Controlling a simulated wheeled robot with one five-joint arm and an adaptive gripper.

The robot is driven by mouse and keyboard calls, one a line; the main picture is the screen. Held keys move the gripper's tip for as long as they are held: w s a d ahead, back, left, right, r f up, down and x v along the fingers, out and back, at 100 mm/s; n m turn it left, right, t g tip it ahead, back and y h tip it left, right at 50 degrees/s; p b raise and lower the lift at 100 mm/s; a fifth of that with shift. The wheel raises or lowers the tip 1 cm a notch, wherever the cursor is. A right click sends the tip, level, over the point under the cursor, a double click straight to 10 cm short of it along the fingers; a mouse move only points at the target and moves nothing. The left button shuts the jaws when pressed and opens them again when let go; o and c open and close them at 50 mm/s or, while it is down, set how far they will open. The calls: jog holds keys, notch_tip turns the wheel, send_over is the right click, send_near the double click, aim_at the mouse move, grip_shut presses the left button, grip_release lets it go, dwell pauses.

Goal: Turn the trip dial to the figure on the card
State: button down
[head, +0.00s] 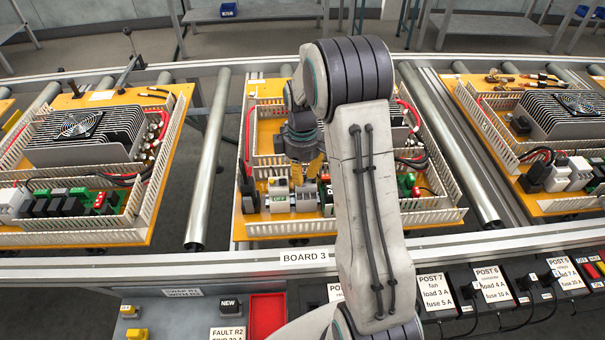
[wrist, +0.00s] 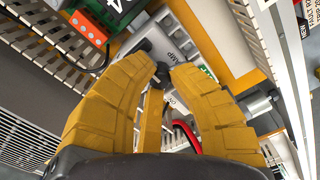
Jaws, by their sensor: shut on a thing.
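My gripper (head: 306,165) reaches down over the orange board marked BOARD 3, above its row of modules. A light grey module with AMP lettering (wrist: 178,48) lies right beside the fingertips. The card (head: 228,333) at the bottom of the head view reads FAULT R2, with a TRIP line below cut by the picture edge; its figure is too small to read surely.
A white module marked OFF (head: 278,198) stands left of my gripper. Slotted white duct walls (head: 275,229) edge the board. In the wrist view, a green-and-orange block (wrist: 88,27) is at upper left. A red tray (head: 266,315) and fuse posts (head: 490,284) line the front.

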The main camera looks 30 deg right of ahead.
dwell(0.4)
jog(key=c, duration=1.4)
grip_release()
jog(key=shift+r, duration=0.1)
notch_tip(320, 180, up, 12)
jog(key=shift+f, duration=0.1)
